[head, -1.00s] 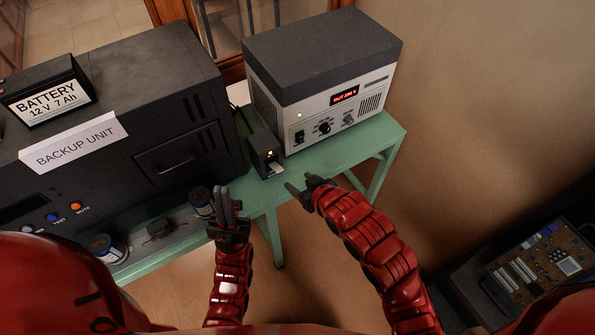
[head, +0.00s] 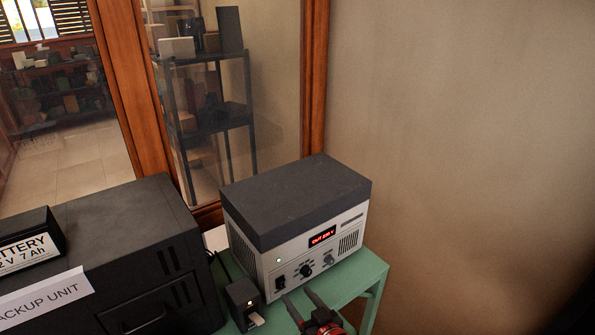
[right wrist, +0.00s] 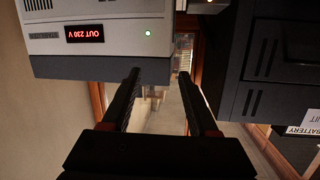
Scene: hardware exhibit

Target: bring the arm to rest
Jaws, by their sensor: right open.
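My right gripper (head: 303,307) shows at the bottom of the head view, in front of the grey power unit. It is open and empty. In the right wrist view its two fingers (right wrist: 165,98) stand apart with nothing between them. The power unit (head: 262,262) has a dark top, and its red display reads OUT 230 V. It also shows in the right wrist view (right wrist: 110,45), upside down, beyond the fingers. My left gripper is outside the head view.
The unit stands on a green table (head: 352,283). Glass panes and a plain wall (head: 440,130) lie behind.

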